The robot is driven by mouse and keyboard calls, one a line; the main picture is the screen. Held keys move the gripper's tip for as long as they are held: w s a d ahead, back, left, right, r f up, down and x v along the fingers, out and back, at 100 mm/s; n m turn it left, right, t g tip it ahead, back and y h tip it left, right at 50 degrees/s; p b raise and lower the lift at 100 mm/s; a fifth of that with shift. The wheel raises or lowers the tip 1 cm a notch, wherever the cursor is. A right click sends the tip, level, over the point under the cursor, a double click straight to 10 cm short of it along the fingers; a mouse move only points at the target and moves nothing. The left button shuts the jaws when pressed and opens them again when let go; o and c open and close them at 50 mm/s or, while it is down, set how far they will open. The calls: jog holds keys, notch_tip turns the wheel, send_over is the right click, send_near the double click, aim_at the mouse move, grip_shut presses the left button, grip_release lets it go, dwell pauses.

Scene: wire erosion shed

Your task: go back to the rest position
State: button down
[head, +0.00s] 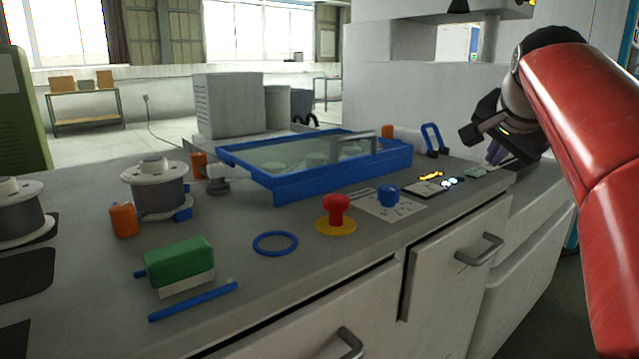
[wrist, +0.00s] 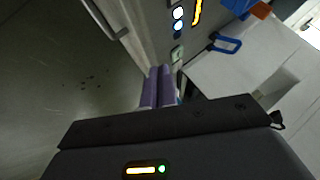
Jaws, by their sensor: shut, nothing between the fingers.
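My red arm fills the right side of the head view. No other object belongs to the task.
The grey bench holds a blue-framed glass-lidded box (head: 290,186), a red emergency knob (head: 337,209), a green block (head: 180,261), a blue ring (head: 275,243) and wire spools (head: 155,190). A blue loop handle (head: 433,139) stands near my gripper. Drawer handles (head: 481,249) stick out in front.

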jog(key=s+a+f+n+g, duration=0.1)
jog(key=s+a+f+n, duration=0.3)
jog(key=s+f, duration=0.4)
jog(key=s+a+f+n+g+y, duration=0.1)
jog(key=s+a+f+n, duration=0.3)
jog(key=s+f, duration=0.4)
jog(key=s+a+f+n+g+y, duration=0.1)
jog(key=s+a+f+n, duration=0.2)
jog(key=f, duration=1)
jog(key=s+a, duration=0.3)
jog(key=s, duration=0.2)
jog(key=shift+s+a+n, duration=0.15)
jog(key=shift+s+n, duration=0.1)
jog(key=shift+n, duration=0.15)
dwell(2.3)
